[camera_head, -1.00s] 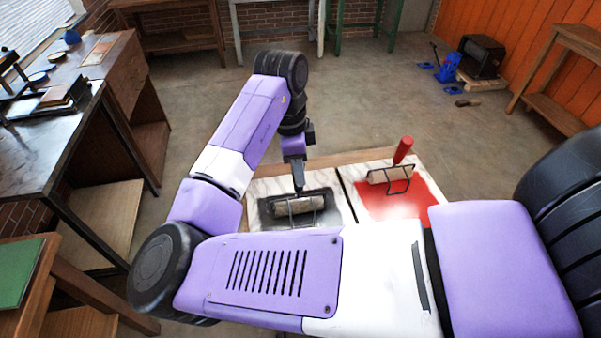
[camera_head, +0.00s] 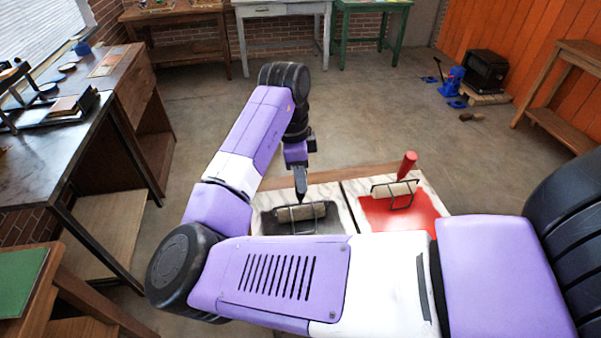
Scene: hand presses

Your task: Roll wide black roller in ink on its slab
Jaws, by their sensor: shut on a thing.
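The roller appears to rest on the ink, but I cannot tell exact contact. My own arm covers the near edge of the slab.
To the right, a second marble slab (camera_head: 429,190) bears red ink (camera_head: 398,218) and a red-handled roller (camera_head: 407,165). A dark-topped bench (camera_head: 50,150) stands left. A blue jack (camera_head: 452,80) and a black box (camera_head: 485,64) stand far right. Open floor lies beyond the slabs.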

